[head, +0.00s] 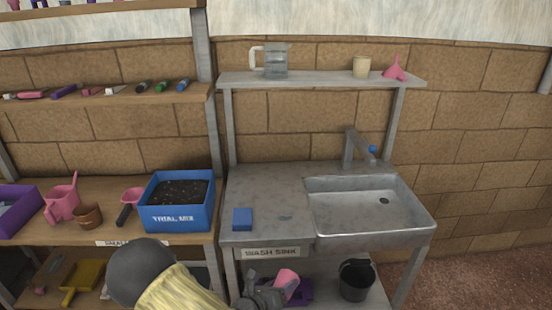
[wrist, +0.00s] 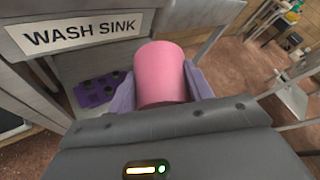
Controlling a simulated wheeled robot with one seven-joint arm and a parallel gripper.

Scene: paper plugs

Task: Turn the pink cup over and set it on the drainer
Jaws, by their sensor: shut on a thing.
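The pink cup (head: 287,280) is tilted in front of the wash sink's lower shelf in the head view. It fills the middle of the wrist view (wrist: 161,72). My gripper (wrist: 160,88) is shut on the cup, with one pale purple finger on each side of it. The gripper also shows at the bottom of the head view (head: 280,291). I cannot tell which way the cup's mouth faces. The drainer appears to be the purple piece with dark holes (wrist: 101,90) on the lower shelf, left of the cup. In the head view, the cup and gripper partly hide it (head: 304,292).
A black bucket (head: 356,281) stands right of the drainer on the lower shelf. The wash sink counter (head: 275,200) is above, with a blue block (head: 242,219) and a basin (head: 370,215). A sink leg (head: 398,280) bounds the right side.

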